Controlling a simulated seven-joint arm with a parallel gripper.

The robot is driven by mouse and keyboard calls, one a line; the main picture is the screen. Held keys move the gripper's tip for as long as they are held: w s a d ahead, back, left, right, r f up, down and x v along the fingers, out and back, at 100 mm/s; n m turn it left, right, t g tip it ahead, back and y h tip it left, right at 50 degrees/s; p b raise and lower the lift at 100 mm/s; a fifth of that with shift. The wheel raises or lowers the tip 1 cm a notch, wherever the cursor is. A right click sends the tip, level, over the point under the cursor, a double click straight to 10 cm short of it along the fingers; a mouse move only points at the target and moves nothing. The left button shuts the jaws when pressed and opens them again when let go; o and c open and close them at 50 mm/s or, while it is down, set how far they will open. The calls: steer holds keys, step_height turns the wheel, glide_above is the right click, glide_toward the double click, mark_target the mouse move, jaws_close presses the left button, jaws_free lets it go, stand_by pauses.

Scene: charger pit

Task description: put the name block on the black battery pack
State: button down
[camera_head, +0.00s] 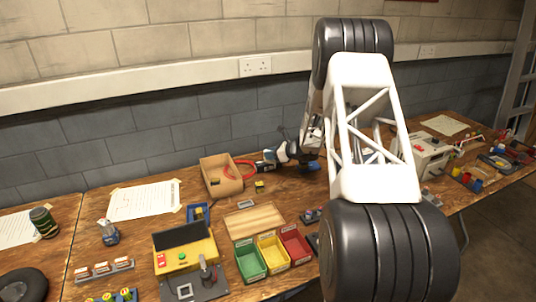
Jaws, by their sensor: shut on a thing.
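My gripper (284,154) is small and far off at the end of my arm, low over the back of the bench and partly hidden by it. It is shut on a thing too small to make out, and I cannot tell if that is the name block. A dark piece (266,166) lies beside its tip, close to a red cable. A small black and yellow block (260,187) stands on the bench just in front. I cannot tell for sure which piece is the black battery pack.
An open cardboard box (211,181) stands left of the gripper. Green (249,262), yellow (273,253) and red (295,244) bins stand in front, with a yellow-fronted unit (197,255) to their left. My arm hides much of the bench on the right.

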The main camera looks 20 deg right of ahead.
steer(key=shift+w+d+f, duration=0.1)
steer(key=shift+w+d, duration=0.2)
steer(key=shift+w, duration=0.9)
steer(key=shift+w+d+f, duration=0.15)
steer(key=shift+w+d, duration=0.2)
steer(key=shift+w, duration=0.8)
steer(key=shift+w+d+f, duration=0.1)
steer(key=shift+w+d, duration=0.2)
steer(key=shift+w, duration=0.9)
steer(key=shift+f, duration=0.15)
steer(key=shift+f, duration=1.6)
steer(key=shift+f, duration=0.15)
steer(key=c, duration=1)
jaws_free()
steer(key=shift+s+d+r, duration=0.3)
steer(key=shift+r, duration=0.05)
steer(key=v, duration=1.1)
steer(key=shift+r, duration=0.1)
